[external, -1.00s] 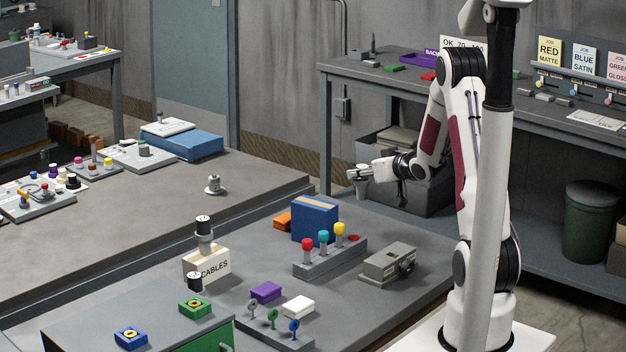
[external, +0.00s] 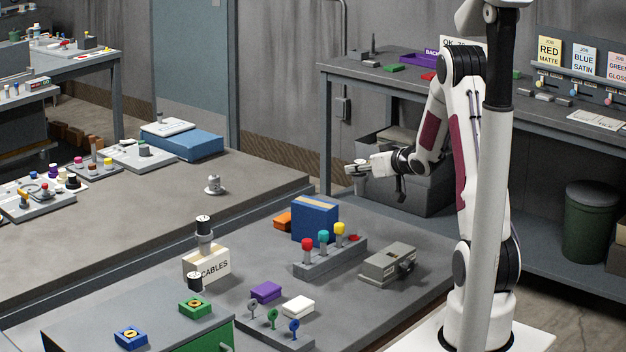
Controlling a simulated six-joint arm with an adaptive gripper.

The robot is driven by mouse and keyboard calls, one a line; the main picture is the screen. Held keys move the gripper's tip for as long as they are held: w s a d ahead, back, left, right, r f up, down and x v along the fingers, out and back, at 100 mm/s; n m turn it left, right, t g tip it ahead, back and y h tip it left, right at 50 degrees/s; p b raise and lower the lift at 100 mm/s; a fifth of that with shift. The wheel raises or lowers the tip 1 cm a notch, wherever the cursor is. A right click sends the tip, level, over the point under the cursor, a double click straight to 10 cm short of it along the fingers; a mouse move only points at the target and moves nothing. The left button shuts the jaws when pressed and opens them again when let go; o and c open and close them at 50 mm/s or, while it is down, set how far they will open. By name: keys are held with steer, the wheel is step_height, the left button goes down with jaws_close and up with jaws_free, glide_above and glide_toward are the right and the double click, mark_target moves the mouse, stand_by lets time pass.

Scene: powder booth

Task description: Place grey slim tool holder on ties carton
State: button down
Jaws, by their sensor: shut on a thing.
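My gripper (external: 359,169) is in the air beyond the back right of the grey bench, in front of a grey bin. It is shut on a small light grey piece (external: 361,185), which seems to be the slim tool holder; the fingers cover part of it. A cream carton (external: 207,266) on the bench reads CABLES, and a grey holder with a black top (external: 204,237) stands on it. No label reading TIES is legible. A blue box with a tan band (external: 315,222) stands on the bench, below and left of my gripper; its printing is not readable.
On the bench are a grey rack with red, teal and yellow knobs (external: 331,258), a grey device (external: 390,265), a purple block (external: 265,292) and a white block (external: 298,306). An orange block (external: 283,221) is beside the blue box. Bare bench shows around these.

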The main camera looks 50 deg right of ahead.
steer(key=w+a+r+n+y, duration=0.2)
steer(key=w+a+r, duration=0.1)
steer(key=a+r, duration=0.35)
step_height(320, 180, up, 5)
steer(key=n+y, duration=0.2)
steer(key=y, duration=0.1)
glide_above(314, 203)
steer(key=shift+w+f, duration=0.1)
steer(key=shift+f, duration=0.1)
step_height(314, 203, down, 6)
steer(key=shift+h, duration=0.3)
stand_by(0.3)
steer(key=shift+d, duration=0.1)
steer(key=shift+f, duration=1.9)
steer(key=shift+f, duration=0.15)
